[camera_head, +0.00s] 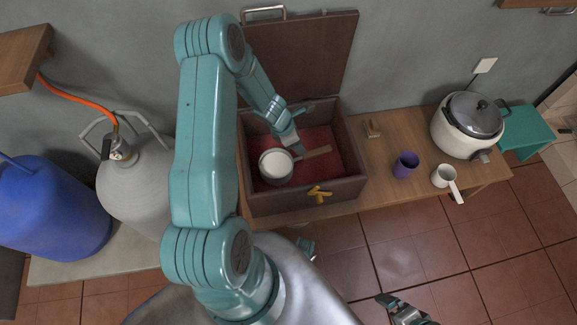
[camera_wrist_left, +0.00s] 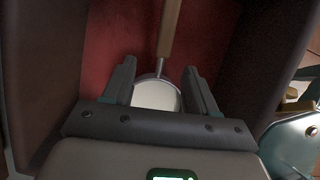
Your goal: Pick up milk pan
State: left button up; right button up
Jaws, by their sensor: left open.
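The milk pan (camera_head: 276,164) has a pale inside and a brown wooden handle (camera_head: 317,152). It sits in an open brown box (camera_head: 310,200) with a red lining. In the left wrist view the pan (camera_wrist_left: 155,95) lies between the fingers, with its handle (camera_wrist_left: 169,28) pointing away from me. My left gripper (camera_wrist_left: 160,82) is open and over the pan's rim area; I cannot tell whether a finger touches it. In the head view this gripper (camera_head: 291,145) reaches down into the box. A dark and teal part of mine near the bottom edge may be my right gripper (camera_head: 398,306).
The box lid (camera_head: 300,55) stands open against the wall. A yellow item (camera_head: 319,194) is at the box's front wall. Gas cylinders (camera_head: 135,180) stand left.

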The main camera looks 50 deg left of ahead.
pick_arm(q)
jog(key=b+x, duration=0.2)
jog(key=x, duration=0.5)
jog(key=shift+w+r, duration=0.1)
jog(key=b+x, duration=0.2)
jog(key=x, duration=0.1)
jog(key=b+x, duration=0.1)
jog(key=shift+w+d, duration=0.1)
jog(key=shift+d, duration=0.3)
jog(key=shift+w+f, duration=0.15)
jog(key=shift+f, duration=0.35)
jog(key=shift+r, duration=0.1)
grip_shut()
